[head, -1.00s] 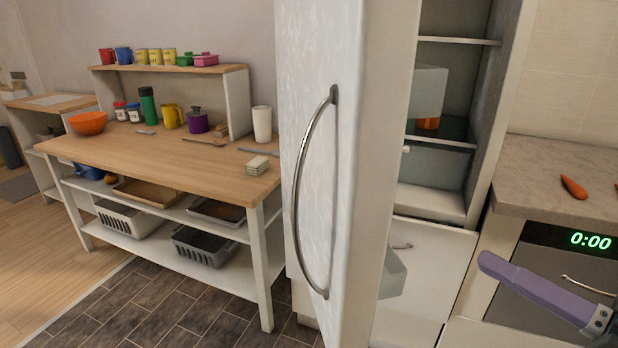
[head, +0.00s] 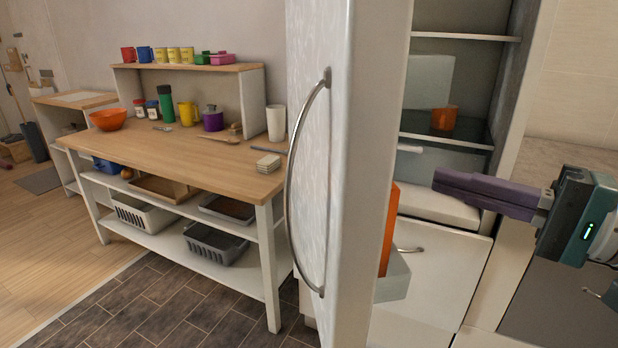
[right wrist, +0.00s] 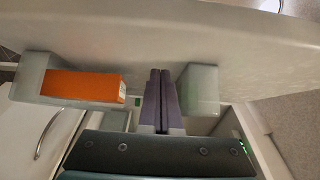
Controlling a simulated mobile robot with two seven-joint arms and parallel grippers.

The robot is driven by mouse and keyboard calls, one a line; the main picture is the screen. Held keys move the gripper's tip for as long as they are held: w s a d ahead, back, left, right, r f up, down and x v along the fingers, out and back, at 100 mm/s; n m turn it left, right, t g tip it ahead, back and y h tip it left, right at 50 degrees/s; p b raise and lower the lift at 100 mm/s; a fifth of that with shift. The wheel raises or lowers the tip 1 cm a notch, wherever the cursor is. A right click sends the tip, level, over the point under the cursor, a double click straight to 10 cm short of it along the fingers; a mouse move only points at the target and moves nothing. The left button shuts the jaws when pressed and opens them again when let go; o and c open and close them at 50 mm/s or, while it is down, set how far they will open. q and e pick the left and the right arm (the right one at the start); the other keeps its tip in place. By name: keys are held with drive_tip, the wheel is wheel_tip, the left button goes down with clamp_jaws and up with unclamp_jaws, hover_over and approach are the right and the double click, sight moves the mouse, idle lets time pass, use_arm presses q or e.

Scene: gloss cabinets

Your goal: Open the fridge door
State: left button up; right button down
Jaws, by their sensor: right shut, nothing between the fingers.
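The fridge door (head: 312,140) stands swung open in the head view, its white front with the long curved handle (head: 290,190) facing left. Its thick edge faces me and its inner side faces right. The fridge interior (head: 462,75) shows to the right, with shelves and an orange item (head: 444,117). My right gripper (head: 436,183) is right of the door, in front of the fridge opening, shut and empty. In the right wrist view its purple fingers (right wrist: 160,72) point at the door's inner face (right wrist: 150,35), between two door bins; contact cannot be told. My left gripper is out of view.
An orange box (head: 389,230) sits in a door bin (head: 394,282); it also shows in the right wrist view (right wrist: 85,86). A wooden-topped table (head: 190,150) with cups and jars stands left of the door. A grey counter (head: 575,155) is at the right. Dark floor tiles lie in front.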

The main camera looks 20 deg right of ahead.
drive_tip(key=shift+w+a+p, duration=0.15)
drive_tip(key=shift+w+a, duration=0.15)
drive_tip(key=shift+a, duration=0.45)
drive_tip(key=shift+w+a+p, duration=0.1)
drive_tip(key=shift+w+a, duration=0.25)
drive_tip(key=shift+a, duration=0.4)
drive_tip(key=shift+w+a+p, duration=0.15)
drive_tip(key=shift+w+a, duration=0.15)
drive_tip(key=shift+a, duration=0.45)
